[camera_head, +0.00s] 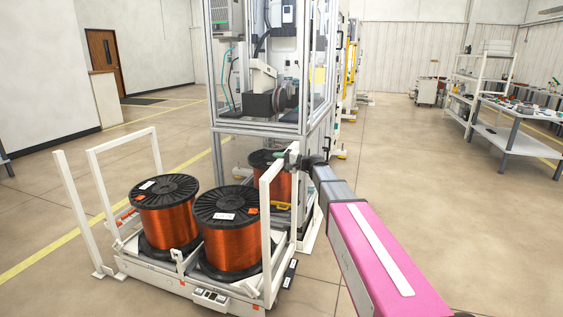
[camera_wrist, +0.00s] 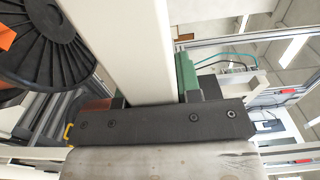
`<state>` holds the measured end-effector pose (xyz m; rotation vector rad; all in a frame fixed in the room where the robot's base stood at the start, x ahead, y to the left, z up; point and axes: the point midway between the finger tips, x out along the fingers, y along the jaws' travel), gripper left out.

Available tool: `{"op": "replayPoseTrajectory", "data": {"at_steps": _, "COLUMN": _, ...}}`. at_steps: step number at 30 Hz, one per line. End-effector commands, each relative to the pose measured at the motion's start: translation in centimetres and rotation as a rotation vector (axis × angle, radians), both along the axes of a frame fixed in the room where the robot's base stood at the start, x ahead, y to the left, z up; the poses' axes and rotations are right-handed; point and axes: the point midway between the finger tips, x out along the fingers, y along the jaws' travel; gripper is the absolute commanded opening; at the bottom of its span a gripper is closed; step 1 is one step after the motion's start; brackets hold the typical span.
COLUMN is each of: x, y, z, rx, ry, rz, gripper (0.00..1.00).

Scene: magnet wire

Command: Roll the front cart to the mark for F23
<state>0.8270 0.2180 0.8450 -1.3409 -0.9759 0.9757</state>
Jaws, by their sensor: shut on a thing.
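The cart (camera_head: 193,287) is a low white frame with upright handle bars at both ends, standing in front of a glazed machine cell. It carries two black-flanged spools of copper wire, one on the left (camera_head: 168,229) and one on the right (camera_head: 230,246). My gripper (camera_head: 291,161) is at the top of the cart's right handle. In the wrist view the white handle bar (camera_wrist: 135,40) runs between the fingers of my gripper (camera_wrist: 150,92), which are shut on it. I cannot make out a floor mark labelled F23.
The machine cell (camera_head: 262,128) stands close behind the cart. A third copper spool (camera_head: 285,186) shows low behind the handle. A white post (camera_head: 80,215) stands left of the cart. A yellow line (camera_head: 45,256) crosses the floor at left. Open floor lies right, before a workbench (camera_head: 510,140).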

Motion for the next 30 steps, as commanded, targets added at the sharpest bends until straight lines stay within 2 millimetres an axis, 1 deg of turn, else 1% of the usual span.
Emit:
{"op": "replayPoseTrajectory", "data": {"at_steps": 10, "x": 0.1, "y": 0.1, "z": -0.1, "rx": -0.002, "ry": 0.001, "rz": -0.005, "gripper": 0.0}}
{"op": "replayPoseTrajectory", "data": {"at_steps": 11, "x": 0.1, "y": 0.1, "z": -0.1, "rx": -0.002, "ry": 0.001, "rz": -0.005, "gripper": 0.38}}
{"op": "replayPoseTrajectory", "data": {"at_steps": 12, "x": 0.1, "y": 0.1, "z": -0.1, "rx": -0.002, "ry": 0.001, "rz": -0.005, "gripper": 0.51}}
{"op": "replayPoseTrajectory", "data": {"at_steps": 13, "x": 0.1, "y": 0.1, "z": -0.1, "rx": -0.002, "ry": 0.001, "rz": -0.004, "gripper": 0.57}}
{"op": "replayPoseTrajectory", "data": {"at_steps": 23, "x": 0.0, "y": -0.1, "z": 0.0, "rx": -0.001, "ry": 0.0, "rz": -0.002, "gripper": 0.57}}
{"op": "replayPoseTrajectory", "data": {"at_steps": 26, "x": -0.3, "y": -0.9, "z": 0.0, "rx": -0.001, "ry": 0.0, "rz": -0.003, "gripper": 0.57}}
{"op": "replayPoseTrajectory", "data": {"at_steps": 29, "x": -0.8, "y": -2.3, "z": 0.0, "rx": -0.001, "ry": 0.0, "rz": -0.004, "gripper": 0.57}}
{"op": "replayPoseTrajectory", "data": {"at_steps": 30, "x": -1.1, "y": -3.1, "z": 0.0, "rx": -0.001, "ry": 0.0, "rz": -0.005, "gripper": 0.57}}
